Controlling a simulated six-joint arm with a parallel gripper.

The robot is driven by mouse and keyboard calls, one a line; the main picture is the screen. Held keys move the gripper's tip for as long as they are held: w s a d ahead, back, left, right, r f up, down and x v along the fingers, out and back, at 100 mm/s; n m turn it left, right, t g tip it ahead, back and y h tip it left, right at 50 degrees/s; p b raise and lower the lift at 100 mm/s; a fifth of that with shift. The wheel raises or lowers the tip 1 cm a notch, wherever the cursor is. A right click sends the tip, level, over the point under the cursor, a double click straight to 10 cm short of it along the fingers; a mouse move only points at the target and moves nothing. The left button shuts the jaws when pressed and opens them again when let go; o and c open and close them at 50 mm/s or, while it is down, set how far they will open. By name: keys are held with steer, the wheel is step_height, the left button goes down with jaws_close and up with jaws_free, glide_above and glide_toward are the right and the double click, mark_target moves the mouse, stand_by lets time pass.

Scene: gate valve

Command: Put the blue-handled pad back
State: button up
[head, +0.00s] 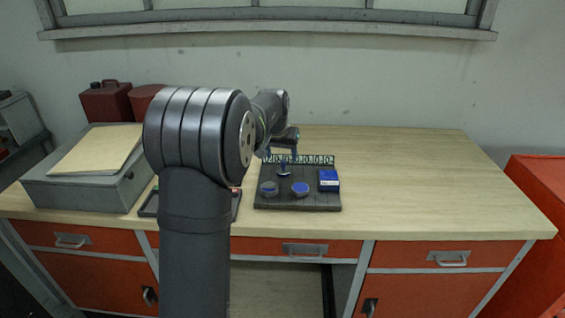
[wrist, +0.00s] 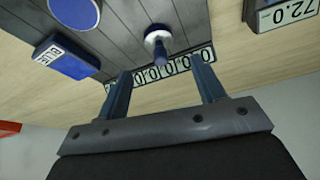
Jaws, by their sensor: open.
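The blue-handled pad (wrist: 157,42) has a pale round base and a blue handle pointing up toward my gripper. It stands on the dark slatted board (head: 318,204), near the row of digit plates, and also shows in the head view (head: 284,172). My gripper (wrist: 160,70) is open, with its two fingers spread to either side of the handle's end. No finger visibly touches the handle. A blue disc (head: 300,189) and a grey-blue disc (head: 268,188) lie on the board in front of the pad. A blue box (head: 328,180), labelled BLUE, sits at its right.
Digit plates (head: 315,160) line the board's back edge. A grey case (head: 75,190) with folders and red cans (head: 105,100) occupy the left. The bench's right side (head: 430,180) is clear.

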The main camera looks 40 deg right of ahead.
mark_target(284, 160)
steer(key=v, duration=0.5)
steer(key=shift+s+a+r, duration=0.1)
steer(key=shift+a+r, duration=0.05)
steer(key=shift+r, duration=0.2)
steer(key=x, duration=1.2)
steer(key=shift+f, duration=0.1)
step_height(284, 160, up, 2)
steer(key=shift+r, duration=1.05)
steer(key=shift+f, duration=0.15)
